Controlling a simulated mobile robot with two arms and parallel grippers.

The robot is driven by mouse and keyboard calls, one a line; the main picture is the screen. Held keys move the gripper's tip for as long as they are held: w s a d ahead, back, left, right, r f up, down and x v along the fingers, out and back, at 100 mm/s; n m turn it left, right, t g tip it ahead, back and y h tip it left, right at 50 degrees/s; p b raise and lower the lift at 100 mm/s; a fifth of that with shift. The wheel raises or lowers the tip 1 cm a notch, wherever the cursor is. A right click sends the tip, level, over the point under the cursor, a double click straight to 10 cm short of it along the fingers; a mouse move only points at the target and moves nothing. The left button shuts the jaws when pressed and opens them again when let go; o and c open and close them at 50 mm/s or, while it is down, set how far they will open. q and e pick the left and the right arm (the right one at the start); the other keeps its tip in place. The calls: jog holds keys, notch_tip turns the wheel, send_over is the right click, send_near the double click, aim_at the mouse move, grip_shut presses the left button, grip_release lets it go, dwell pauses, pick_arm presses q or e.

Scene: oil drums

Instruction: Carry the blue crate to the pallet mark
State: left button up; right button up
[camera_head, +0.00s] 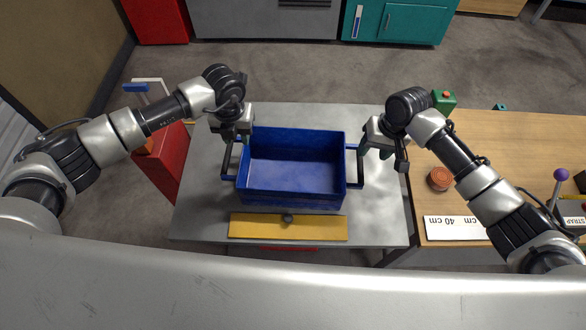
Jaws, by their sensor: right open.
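The blue crate (295,195) stands upright and looks empty on a grey table (200,205). It has a dark bar handle on its left side (228,160) and another on its right side (361,168). My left gripper (240,142) points down at the crate's left handle; its fingers are partly hidden, so I cannot tell if they grip it. My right gripper (376,155) is open beside the top of the right handle; contact is unclear. I cannot make out a pallet mark for certain.
A yellow plate with a dark knob (260,225) lies in front of the crate. A wooden table (520,150) on the right holds an orange-brown round object (439,179), a white "40 cm" strip (453,228) and a purple-knobbed lever (561,175). A red cabinet (160,160) stands left.

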aim_at(242, 154)
pick_arm(q)
notch_tip(242, 154, down, 11)
jog(key=shift+r, duration=0.1)
pick_arm(e)
jog(key=f, duration=0.3)
jog(key=a+f, duration=0.1)
jog(key=f, duration=0.3)
jog(key=a+f, duration=0.1)
jog(key=f, duration=0.2)
jog(key=shift+f, duration=0.3)
pick_arm(q)
jog(key=c, duration=0.6)
pick_arm(e)
jog(key=c, duration=0.6)
pick_arm(q)
grip_shut()
pick_arm(e)
grip_shut()
